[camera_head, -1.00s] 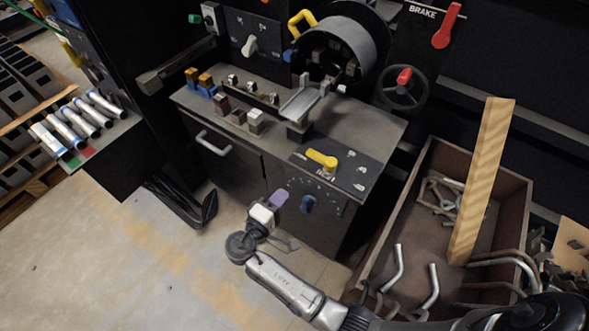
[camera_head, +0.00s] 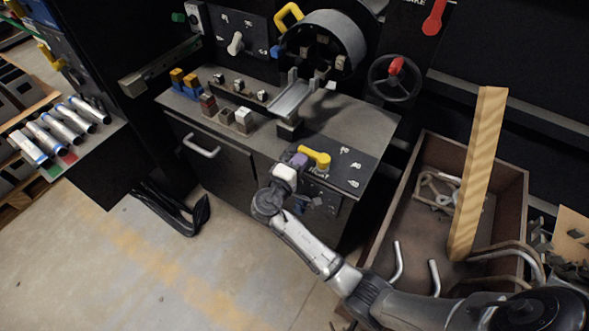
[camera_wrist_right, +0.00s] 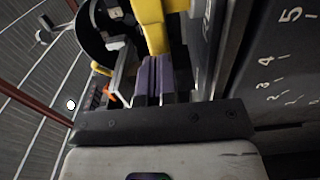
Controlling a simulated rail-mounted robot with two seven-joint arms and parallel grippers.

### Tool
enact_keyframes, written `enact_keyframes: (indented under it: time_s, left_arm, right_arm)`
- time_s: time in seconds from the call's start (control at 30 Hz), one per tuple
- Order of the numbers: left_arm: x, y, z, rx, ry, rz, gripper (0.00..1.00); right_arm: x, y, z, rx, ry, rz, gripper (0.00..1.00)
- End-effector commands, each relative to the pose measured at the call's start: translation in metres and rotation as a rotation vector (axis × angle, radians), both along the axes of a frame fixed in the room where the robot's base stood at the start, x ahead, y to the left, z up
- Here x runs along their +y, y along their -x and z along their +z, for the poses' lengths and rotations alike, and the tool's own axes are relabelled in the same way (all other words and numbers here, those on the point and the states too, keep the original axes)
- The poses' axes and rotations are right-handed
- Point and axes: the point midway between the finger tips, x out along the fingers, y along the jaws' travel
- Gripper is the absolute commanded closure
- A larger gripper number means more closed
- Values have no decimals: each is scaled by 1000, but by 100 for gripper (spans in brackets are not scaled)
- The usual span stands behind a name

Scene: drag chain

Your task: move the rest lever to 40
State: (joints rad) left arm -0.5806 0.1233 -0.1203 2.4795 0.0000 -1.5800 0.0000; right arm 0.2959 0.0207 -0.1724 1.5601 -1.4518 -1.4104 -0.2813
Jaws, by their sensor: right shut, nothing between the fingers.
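The yellow rest lever (camera_head: 315,157) sits on a dark plate (camera_head: 350,170) at the front right corner of the grey bench, its handle pointing left. White marks on the plate are too small to read in the head view. My right gripper (camera_head: 298,160) is shut and empty, with its purple fingers right beside the lever's handle end. In the right wrist view the purple fingers (camera_wrist_right: 160,76) are closed together, just below the yellow lever (camera_wrist_right: 153,24) in the picture; I cannot tell whether they touch. My left gripper is not in view.
The wrist view shows a dark panel (camera_wrist_right: 270,75) with white digits 5, 4 and 3. A rusty crate (camera_head: 420,145) with bent rods and a wooden plank (camera_head: 478,170) stands right of the bench. A handwheel (camera_head: 393,80) and a chuck (camera_head: 325,45) are behind.

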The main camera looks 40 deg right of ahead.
Motion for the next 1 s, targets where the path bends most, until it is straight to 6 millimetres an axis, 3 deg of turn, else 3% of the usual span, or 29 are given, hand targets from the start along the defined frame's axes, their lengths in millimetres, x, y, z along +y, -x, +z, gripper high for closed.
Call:
enact_keyframes:
  time_s: [0.43, 0.6, 0.8, 1.0]
  left_arm:
    - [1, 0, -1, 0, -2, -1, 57]
    - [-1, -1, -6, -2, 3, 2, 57]
    - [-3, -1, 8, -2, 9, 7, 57]
    - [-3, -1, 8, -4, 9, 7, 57]
  right_arm:
    - [-4, -1, 0, 0, 0, -2, 100]
    - [-8, -8, 0, -1, -3, -101, 100]
    - [-21, -17, 4, 1, 0, -142, 100]
    - [-24, -19, 0, 0, 1, -140, 100]
